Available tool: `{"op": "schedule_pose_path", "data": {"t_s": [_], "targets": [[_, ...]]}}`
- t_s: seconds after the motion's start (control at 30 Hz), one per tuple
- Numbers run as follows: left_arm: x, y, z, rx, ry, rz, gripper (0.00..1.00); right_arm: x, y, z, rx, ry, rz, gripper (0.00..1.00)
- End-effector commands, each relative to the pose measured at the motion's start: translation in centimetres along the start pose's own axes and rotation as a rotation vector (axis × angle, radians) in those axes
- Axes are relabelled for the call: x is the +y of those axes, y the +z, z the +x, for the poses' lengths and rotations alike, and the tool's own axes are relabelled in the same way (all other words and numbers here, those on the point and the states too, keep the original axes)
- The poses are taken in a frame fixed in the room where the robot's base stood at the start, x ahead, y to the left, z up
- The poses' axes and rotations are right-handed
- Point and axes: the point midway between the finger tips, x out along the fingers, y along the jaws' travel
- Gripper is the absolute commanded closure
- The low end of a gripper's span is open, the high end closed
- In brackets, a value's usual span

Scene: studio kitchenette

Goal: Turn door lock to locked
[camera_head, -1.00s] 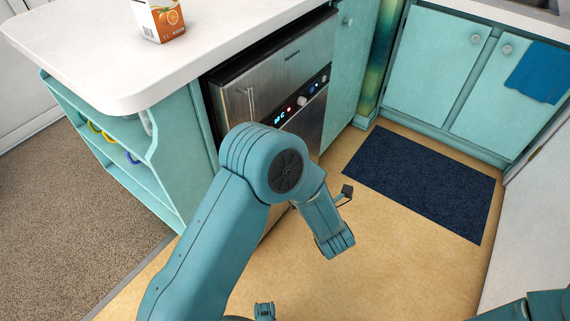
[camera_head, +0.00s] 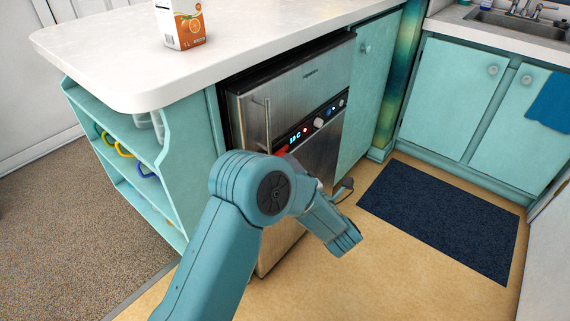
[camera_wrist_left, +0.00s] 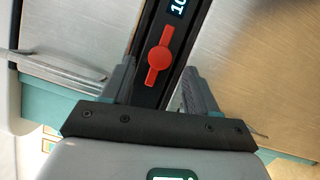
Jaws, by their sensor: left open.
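The lock appears to be a red knob with a round middle and a narrow tab at each end (camera_wrist_left: 160,57). It sits on a black strip of the metal-fronted appliance (camera_head: 300,85), its tabs lying roughly along the strip. In the head view only a bit of red (camera_head: 282,151) shows above my left arm. In the left wrist view my left gripper (camera_wrist_left: 160,82) is open, its fingers on either side of the strip. The knob is between and just beyond the fingertips; I see no contact. In the head view my arm mostly hides this gripper. My right gripper is out of view.
A vertical bar handle (camera_head: 267,122) stands out near my arm. The white counter (camera_head: 110,60) overhangs the appliance and holds an orange juice carton (camera_head: 180,25). Open shelves (camera_head: 150,180) are at the left. The floor around the dark blue mat (camera_head: 440,215) is clear.

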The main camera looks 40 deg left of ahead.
Motion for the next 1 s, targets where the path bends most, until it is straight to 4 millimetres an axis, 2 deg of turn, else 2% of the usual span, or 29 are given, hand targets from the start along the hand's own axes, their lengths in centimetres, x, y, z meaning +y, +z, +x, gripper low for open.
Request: {"op": "schedule_pose_path", "data": {"t_s": [0.1, 0.23, 0.6, 0.63, 0.7, 0.8, 1.0], "targets": [[-0.1, -0.1, 2.2, 0.002, 0.002, -0.001, 0.41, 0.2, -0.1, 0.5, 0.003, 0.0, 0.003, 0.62], [-0.1, 0.0, 3.5, -0.001, 0.001, -0.001, 0.41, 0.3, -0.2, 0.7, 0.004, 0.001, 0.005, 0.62], [0.0, 0.0, 4.1, -0.005, -0.001, 0.001, 0.41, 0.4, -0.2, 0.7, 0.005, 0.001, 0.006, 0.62], [0.0, 0.0, 4.1, -0.004, -0.001, 0.001, 0.48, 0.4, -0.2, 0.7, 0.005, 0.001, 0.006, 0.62], [0.0, 0.0, 4.1, -0.004, 0.0, 0.001, 0.7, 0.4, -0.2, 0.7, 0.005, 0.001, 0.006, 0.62], [0.0, 0.0, 4.1, -0.004, 0.0, 0.001, 0.97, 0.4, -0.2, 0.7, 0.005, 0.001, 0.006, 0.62], [0.1, 0.0, 4.1, -0.004, -0.004, 0.008, 0.97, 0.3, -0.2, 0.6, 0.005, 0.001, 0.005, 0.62]]}}
